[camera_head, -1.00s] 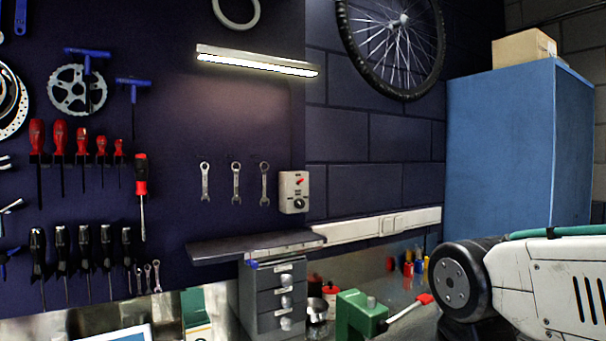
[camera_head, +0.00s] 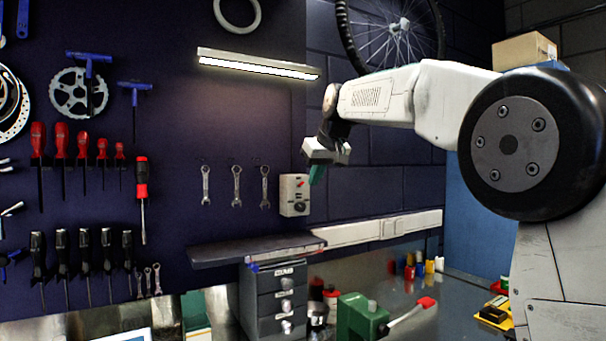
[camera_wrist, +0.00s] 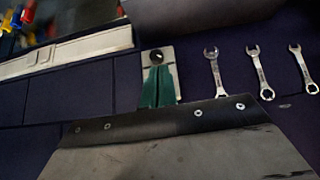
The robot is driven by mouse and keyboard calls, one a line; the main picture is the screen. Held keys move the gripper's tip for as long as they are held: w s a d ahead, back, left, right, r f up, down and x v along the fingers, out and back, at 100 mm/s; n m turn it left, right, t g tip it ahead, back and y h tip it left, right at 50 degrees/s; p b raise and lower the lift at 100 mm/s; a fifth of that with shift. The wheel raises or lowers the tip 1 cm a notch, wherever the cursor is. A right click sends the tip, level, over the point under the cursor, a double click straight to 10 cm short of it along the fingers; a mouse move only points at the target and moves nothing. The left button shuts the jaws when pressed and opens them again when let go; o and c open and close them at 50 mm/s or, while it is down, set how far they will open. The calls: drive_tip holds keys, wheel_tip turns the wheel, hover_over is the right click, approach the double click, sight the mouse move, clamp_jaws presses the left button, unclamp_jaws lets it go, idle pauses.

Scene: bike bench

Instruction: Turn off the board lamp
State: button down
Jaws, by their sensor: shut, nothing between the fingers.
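The board lamp (camera_head: 258,66) is a long bar high on the dark board, and its strip glows. Below and right of it sits a pale switch box (camera_head: 293,196) with a red toggle (camera_head: 300,184) above a black knob (camera_head: 299,207). My gripper (camera_head: 317,176) is raised at the upper right of the box in the head view. Its teal fingers are shut and empty. In the wrist view the fingers (camera_wrist: 158,88) overlap the box (camera_wrist: 169,51), and the black knob (camera_wrist: 157,57) shows just past their tips. The toggle is hidden there. I cannot tell whether the fingers touch the box.
Several wrenches (camera_head: 236,187) hang left of the box. A dark shelf (camera_head: 240,250) juts out below it, and white trunking (camera_head: 385,228) runs along the wall to the right. A drawer unit (camera_head: 278,300) and a green vise (camera_head: 357,317) stand on the bench.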

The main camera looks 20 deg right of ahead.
wheel_tip(320, 180, up, 10)
drive_tip(key=w+n+t, duration=0.1)
drive_tip(key=w+t, duration=0.1)
drive_tip(key=w, duration=0.1)
drive_tip(key=shift+a+r+n+t+y, duration=0.15)
drive_tip(key=shift+a+n+t+y, duration=0.15)
drive_tip(key=shift+n+t, duration=0.1)
hover_over(301, 184)
wheel_tip(301, 184, down, 6)
drive_tip(key=shift+s+d+f, duration=0.1)
drive_tip(key=shift+s+f, duration=0.1)
drive_tip(key=shift+f, duration=0.45)
drive_tip(key=shift+s+f, duration=0.25)
drive_tip(key=shift+f, duration=0.4)
drive_tip(key=shift+s+d+f, duration=0.1)
drive_tip(key=shift+s+f, duration=0.1)
drive_tip(key=shift+f, duration=0.45)
drive_tip(key=shift+a, duration=0.2)
